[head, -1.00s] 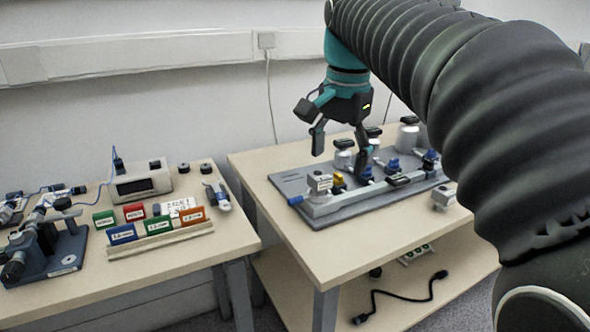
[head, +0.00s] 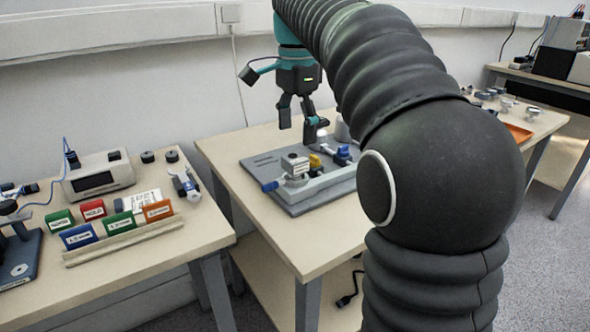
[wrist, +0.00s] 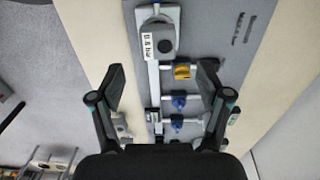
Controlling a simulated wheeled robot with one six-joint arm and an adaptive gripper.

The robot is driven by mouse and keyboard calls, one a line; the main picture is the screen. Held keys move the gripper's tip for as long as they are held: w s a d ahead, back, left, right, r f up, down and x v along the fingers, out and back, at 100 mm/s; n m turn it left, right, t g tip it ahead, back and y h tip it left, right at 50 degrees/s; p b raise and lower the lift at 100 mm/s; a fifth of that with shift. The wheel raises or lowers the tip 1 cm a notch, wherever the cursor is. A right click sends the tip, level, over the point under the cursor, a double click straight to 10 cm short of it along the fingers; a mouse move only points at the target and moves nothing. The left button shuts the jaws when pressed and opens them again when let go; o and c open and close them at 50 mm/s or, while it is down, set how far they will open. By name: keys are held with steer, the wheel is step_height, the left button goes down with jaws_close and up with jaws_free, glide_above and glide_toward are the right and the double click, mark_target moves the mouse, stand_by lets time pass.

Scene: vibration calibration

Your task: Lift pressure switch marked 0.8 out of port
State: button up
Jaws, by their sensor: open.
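A grey pressure switch with a white label (head: 295,165) sits upright at the left end of the manifold (head: 330,183) on the grey base plate (head: 258,170). A blue-handled part lies at that end of the manifold. My gripper (head: 298,132) is open and empty above the plate, close to the labelled switch. In the wrist view its fingers (wrist: 161,80) stand wide apart, with the switch beyond their tips.
A yellow valve (wrist: 182,72) and blue valves (wrist: 178,102) line the manifold beside the switch. My arm hides the manifold's right part in the head view. The left table holds a meter box (head: 98,174) and coloured label blocks (head: 115,224). The work table's front (head: 300,245) is clear.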

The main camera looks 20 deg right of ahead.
mark_target(295, 158)
steer(key=shift+s+a+f+b, duration=0.1)
steer(key=shift+f+b, duration=0.25)
steer(key=shift+f, duration=1.35)
steer(key=shift+s+a+f+b, duration=0.1)
steer(key=shift+f+b, duration=0.2)
steer(key=shift+f, duration=1.4)
jaws_close()
steer(key=shift+r, duration=0.1)
steer(key=shift+r, duration=0.5)
steer(key=r, duration=0.2)
steer(key=d+r+p, duration=0.1)
steer(key=r, duration=0.1)
steer(key=d+r+p, duration=0.1)
steer(key=d+r, duration=0.9)
steer(key=shift+d+p, duration=0.3)
steer(key=shift+p, duration=0.1)
